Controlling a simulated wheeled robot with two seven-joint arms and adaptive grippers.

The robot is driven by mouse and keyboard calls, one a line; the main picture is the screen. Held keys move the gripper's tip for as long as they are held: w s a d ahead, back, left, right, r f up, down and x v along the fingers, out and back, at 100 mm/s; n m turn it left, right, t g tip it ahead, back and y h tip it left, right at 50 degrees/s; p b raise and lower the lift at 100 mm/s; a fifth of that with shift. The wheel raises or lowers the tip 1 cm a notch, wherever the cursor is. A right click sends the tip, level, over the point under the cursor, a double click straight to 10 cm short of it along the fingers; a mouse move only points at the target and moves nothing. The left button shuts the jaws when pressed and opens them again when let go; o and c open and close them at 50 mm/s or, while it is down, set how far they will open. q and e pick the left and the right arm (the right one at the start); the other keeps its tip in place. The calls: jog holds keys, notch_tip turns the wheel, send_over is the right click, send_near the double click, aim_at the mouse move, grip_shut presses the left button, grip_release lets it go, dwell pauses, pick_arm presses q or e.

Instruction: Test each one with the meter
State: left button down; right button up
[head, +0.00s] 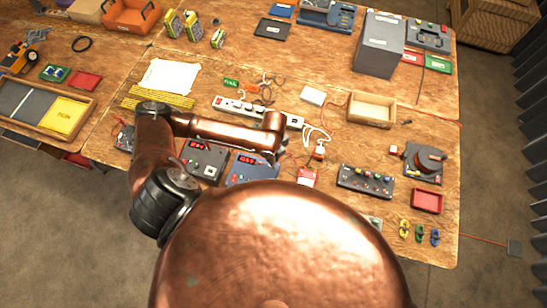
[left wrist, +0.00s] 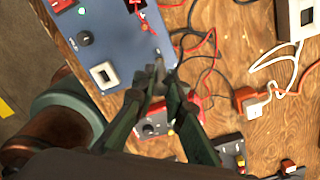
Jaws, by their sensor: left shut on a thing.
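A blue unit with a red display (head: 250,168) lies near the table's front edge, beside a dark unit with a red display (head: 203,158). In the left wrist view the blue unit (left wrist: 118,45) shows a knob and a white socket. My left gripper (left wrist: 156,84) is shut on a small dark grey thing (left wrist: 157,62), mostly hidden by the fingertips, at the blue unit's right edge. A red unit with a dial (left wrist: 152,126) lies just below the fingers. A white and orange plug (left wrist: 252,101) lies right of them, on an orange cord. My right gripper is out of view.
A white power strip (head: 232,104) lies behind my left arm, with cords around it. A wooden tray (head: 371,108) and a dark panel with several knobs (head: 365,181) are to the right. A red tray (head: 427,200) lies near the right front edge.

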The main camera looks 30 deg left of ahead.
pick_arm(q)
jog(key=shift+f, duration=0.1)
dwell(0.7)
jog(key=shift+f, duration=0.2)
dwell(0.4)
jog(key=c, duration=1.9)
grip_release()
jog(key=shift+o, duration=0.7)
jog(key=shift+o, duration=0.9)
jog(key=shift+r, duration=0.1)
